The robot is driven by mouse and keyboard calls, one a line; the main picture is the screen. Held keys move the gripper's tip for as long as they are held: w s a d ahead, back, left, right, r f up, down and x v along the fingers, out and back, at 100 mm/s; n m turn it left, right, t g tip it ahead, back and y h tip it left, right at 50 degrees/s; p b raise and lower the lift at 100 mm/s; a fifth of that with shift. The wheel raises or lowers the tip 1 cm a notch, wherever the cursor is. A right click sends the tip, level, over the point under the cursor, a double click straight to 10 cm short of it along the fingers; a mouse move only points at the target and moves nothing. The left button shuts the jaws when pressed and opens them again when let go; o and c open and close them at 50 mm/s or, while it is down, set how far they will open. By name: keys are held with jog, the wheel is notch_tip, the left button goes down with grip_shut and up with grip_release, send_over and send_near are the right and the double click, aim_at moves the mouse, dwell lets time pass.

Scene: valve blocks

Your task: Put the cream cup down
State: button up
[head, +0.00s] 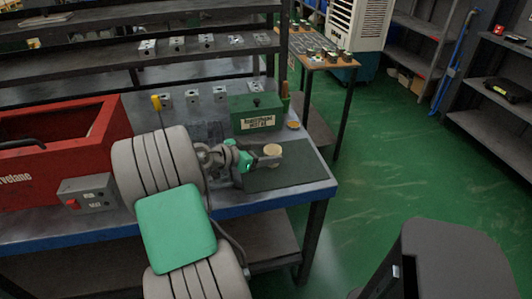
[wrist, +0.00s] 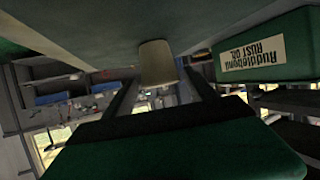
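The cream cup (head: 272,149) is above or on the dark mat (head: 290,172) near the right end of the workbench. In the wrist view, which is upside down, the cup (wrist: 156,62) is between my two dark fingers, with its wider end away from the bench surface. My gripper (head: 268,158) reaches in from the left, and its fingers (wrist: 160,72) appear to touch both sides of the cup. The cup's base looks at or very near the surface; I cannot tell if it touches.
A green lettered box (head: 256,113) stands behind the mat, also in the wrist view (wrist: 265,48). A small tan disc (head: 293,125) lies beside it. A red toolbox (head: 60,155) and grey button box (head: 88,193) are at left. The mat's right part is clear.

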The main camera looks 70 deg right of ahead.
jog(key=shift+o, duration=0.3)
jog(key=shift+r, duration=0.25)
jog(key=v, duration=1.2)
